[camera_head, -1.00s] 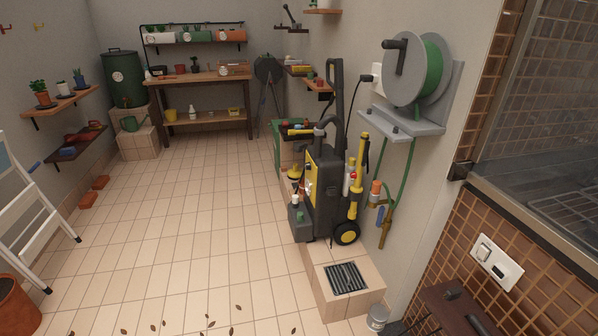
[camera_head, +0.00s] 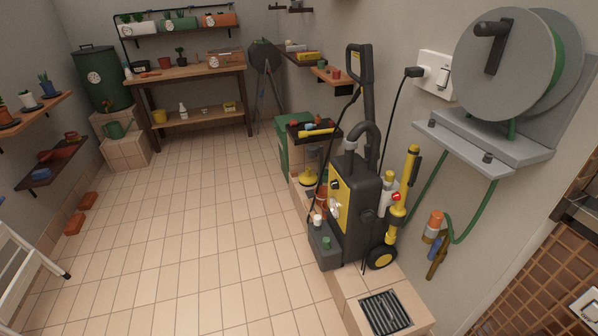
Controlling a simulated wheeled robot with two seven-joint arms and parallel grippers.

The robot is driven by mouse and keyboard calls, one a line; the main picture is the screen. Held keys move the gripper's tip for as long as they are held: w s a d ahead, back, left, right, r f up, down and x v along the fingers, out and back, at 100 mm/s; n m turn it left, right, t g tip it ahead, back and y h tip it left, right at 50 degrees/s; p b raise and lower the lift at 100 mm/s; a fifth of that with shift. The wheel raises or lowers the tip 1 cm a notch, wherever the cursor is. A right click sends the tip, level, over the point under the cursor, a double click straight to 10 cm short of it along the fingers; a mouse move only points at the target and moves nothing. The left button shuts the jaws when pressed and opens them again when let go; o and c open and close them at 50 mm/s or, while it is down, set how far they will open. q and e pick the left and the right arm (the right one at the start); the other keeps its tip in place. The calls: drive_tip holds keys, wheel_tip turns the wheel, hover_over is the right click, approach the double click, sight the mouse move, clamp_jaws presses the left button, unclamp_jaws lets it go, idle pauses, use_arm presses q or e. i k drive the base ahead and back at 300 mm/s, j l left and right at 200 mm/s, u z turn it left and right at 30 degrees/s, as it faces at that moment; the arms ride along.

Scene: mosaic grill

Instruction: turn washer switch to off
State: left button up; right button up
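A black and yellow pressure washer (camera_head: 364,205) stands upright on a low tiled ledge right of centre, with wheels at its lower right. Its yellow front panel (camera_head: 340,204) faces left and carries a small red mark and a pale round part. These are too small to tell which is the switch or how it is set. A black cable runs from the washer up to a plug at a white wall socket (camera_head: 436,74), which also has a rocker switch. Neither of my grippers is in view.
A grey hose reel (camera_head: 505,65) juts from the right wall above a grey shelf. A drain grate (camera_head: 385,312) lies in the ledge in front of the washer. A wooden workbench (camera_head: 190,75) stands at the back. The tiled floor left of the washer is clear.

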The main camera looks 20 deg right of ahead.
sight(334, 184)
drive_tip(key=i+j, duration=0.2)
drive_tip(key=i, duration=0.3)
drive_tip(key=i+j+u, duration=0.1)
drive_tip(key=i, duration=0.35)
drive_tip(key=i+j, duration=0.2)
drive_tip(key=i, duration=0.3)
